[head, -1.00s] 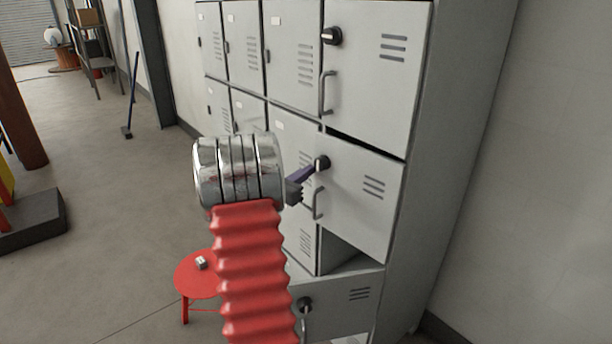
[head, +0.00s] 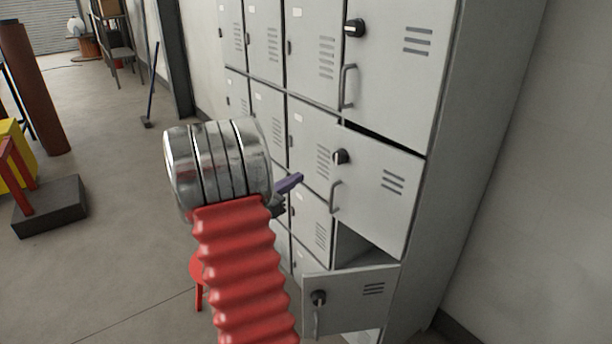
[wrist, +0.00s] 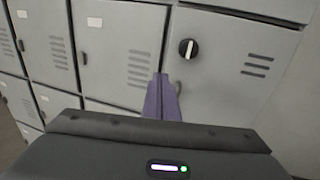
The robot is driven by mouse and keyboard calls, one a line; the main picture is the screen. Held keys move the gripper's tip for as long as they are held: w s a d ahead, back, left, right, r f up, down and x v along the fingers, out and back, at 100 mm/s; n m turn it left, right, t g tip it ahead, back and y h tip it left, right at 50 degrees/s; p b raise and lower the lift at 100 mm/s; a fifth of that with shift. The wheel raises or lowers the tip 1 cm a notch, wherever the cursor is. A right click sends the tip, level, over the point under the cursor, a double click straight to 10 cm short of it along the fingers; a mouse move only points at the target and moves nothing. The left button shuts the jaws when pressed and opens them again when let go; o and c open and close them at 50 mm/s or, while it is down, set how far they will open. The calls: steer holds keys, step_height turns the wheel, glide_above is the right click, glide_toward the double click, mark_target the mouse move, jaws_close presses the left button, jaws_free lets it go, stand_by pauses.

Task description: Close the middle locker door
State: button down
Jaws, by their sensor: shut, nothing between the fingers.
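The middle locker door (head: 378,195) is grey, with a black knob (head: 341,156), a bar handle (head: 335,197) and vent slots. It is ajar, its left edge standing out from the frame, with a dark gap along its top. It fills the right of the wrist view (wrist: 215,95), where my gripper partly hides its lower left. My gripper (head: 290,183) has purple fingers, shut and empty. In the head view it is left of the handle, with a gap in the picture. In the wrist view its fingers (wrist: 162,98) overlap the door's left edge; I cannot tell whether they touch.
The upper locker door (head: 395,75) looks shut. The lower locker door (head: 350,300) stands open, swung outward below the middle one. More shut lockers (head: 310,60) line the left. A red stool (head: 198,285) is mostly hidden behind my arm.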

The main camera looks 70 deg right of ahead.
steer(key=shift+v, duration=0.85)
steer(key=shift+w, duration=0.15)
steer(key=a+r+m+t+y, duration=0.1)
steer(key=a+m+t+y, duration=0.4)
steer(key=a, duration=2.3)
steer(key=a+r+m+t+y, duration=0.2)
steer(key=a+m+t+y, duration=0.4)
steer(key=a, duration=2.2)
steer(key=w+m+y, duration=0.1)
steer(key=m+y, duration=0.2)
steer(key=y, duration=0.3)
steer(key=shift+a, duration=0.35)
